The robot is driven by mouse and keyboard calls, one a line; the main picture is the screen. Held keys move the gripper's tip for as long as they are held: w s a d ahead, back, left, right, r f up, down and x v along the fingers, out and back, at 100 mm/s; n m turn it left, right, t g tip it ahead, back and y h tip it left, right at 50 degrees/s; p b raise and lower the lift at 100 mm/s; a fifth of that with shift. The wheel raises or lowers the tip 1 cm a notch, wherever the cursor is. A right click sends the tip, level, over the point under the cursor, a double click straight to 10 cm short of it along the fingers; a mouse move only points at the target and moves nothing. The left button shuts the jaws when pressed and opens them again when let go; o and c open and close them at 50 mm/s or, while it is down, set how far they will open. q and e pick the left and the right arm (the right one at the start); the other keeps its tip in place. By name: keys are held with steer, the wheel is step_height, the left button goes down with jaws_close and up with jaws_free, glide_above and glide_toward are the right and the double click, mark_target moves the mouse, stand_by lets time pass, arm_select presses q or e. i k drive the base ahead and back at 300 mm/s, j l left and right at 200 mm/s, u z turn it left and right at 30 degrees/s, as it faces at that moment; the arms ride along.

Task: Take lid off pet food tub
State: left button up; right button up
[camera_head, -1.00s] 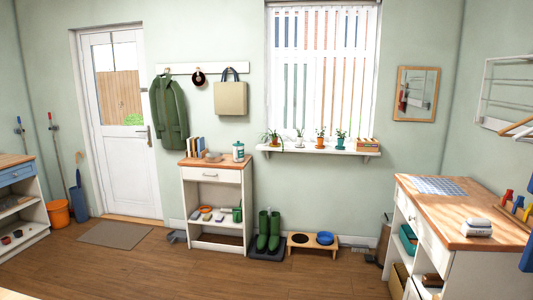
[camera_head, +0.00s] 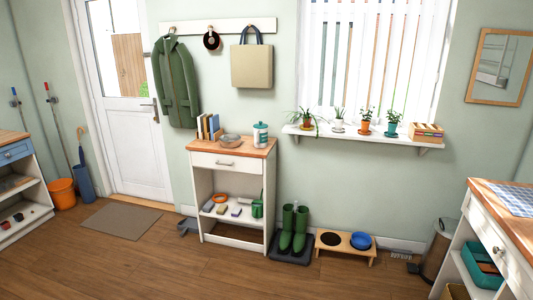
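A white tub with a teal band and teal lid (camera_head: 260,134) stands upright on the right end of the wooden top of a small white cabinet. It looks closed, and its label is too small to read, so I cannot tell if it is the pet food tub. Neither of my grippers is in view.
On the cabinet top (camera_head: 232,149) are a grey bowl (camera_head: 230,141) and several books (camera_head: 209,127). Green boots (camera_head: 293,228) and a pet bowl stand (camera_head: 345,247) are on the floor to its right. A white counter (camera_head: 505,226) is at right. Floor in front is clear.

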mark_target(261, 125)
steer(key=i+l, duration=0.1)
steer(key=i, duration=2.45)
steer(key=j+u, duration=0.05)
steer(key=j, duration=0.05)
